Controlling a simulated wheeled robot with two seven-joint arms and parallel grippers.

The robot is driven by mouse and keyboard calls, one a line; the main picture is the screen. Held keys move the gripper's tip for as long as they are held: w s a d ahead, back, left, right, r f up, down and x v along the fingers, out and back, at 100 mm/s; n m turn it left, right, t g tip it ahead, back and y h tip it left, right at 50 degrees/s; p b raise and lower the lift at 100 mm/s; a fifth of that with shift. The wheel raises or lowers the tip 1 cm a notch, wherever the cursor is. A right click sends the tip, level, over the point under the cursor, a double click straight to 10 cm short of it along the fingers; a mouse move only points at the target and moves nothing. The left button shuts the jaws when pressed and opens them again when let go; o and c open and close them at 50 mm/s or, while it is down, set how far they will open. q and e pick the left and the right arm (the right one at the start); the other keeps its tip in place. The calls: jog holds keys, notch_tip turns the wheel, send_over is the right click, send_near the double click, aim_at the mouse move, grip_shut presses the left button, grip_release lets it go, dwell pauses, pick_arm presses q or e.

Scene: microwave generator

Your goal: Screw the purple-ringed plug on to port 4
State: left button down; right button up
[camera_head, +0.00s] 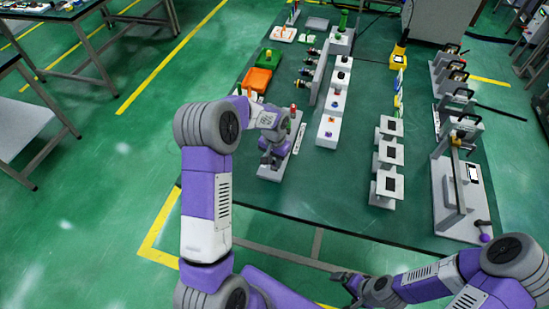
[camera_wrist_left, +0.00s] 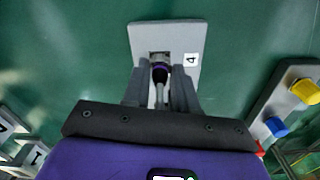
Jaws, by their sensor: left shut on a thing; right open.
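My left gripper (camera_head: 270,161) is over a grey block (camera_head: 270,174) near the left front edge of the table. In the left wrist view its fingers (camera_wrist_left: 160,76) are shut on a plug with a purple ring (camera_wrist_left: 160,73). The plug's end meets a port fitting (camera_wrist_left: 159,57) on a grey plate (camera_wrist_left: 147,36) with a label "4" (camera_wrist_left: 191,59). I cannot tell how far the plug is seated or threaded. My arm hides much of this spot in the head view. My right gripper (camera_head: 344,280) is open and empty, in front of the table.
A row of white blocks with coloured tops (camera_head: 328,131) stands right of my left gripper. Grey stands with black squares (camera_head: 388,154) are further right, beside a clamp-like fixture (camera_head: 454,199). The table's front middle is clear.

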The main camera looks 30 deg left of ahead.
pick_arm(q)
jog(key=m+p, duration=0.2)
jog(key=m, duration=0.4)
jog(key=shift+r, duration=0.1)
jog(key=m+p, duration=0.1)
jog(key=m, duration=0.3)
jog(key=shift+m, duration=0.3)
jog(key=shift+m+p, duration=0.45)
jog(key=shift+m, duration=0.85)
jog(key=c, duration=0.9)
grip_release()
notch_tip(320, 180, up, 8)
jog(key=shift+f+p, duration=0.25)
jog(key=shift+p, duration=0.35)
